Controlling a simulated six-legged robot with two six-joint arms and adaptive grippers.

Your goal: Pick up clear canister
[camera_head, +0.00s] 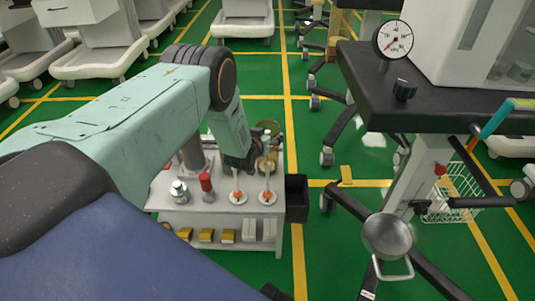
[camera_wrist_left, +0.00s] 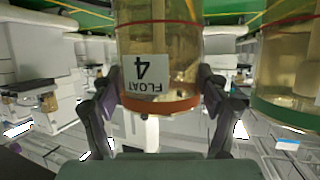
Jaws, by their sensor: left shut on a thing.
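My left gripper (camera_wrist_left: 160,92) has its two dark fingers closed around the lower part of a clear canister (camera_wrist_left: 160,40) in the left wrist view. The canister has amber-tinted walls, an orange band near one end and a white label reading "FLOAT 4", upside down in this view. Its far end is cut off by the frame. In the head view, my left gripper (camera_head: 240,158) is over the back of a small white cart (camera_head: 215,222), and its grasp is mostly hidden by the arm. My right gripper is not seen.
A second similar canister (camera_wrist_left: 287,70) stands close to the right of the held one. On the cart are a red-capped item (camera_head: 206,185), a silver bottle (camera_head: 179,191) and yellow boxes (camera_head: 205,236) below. A dark-topped workstation (camera_head: 430,95) stands at right. Green floor lies between.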

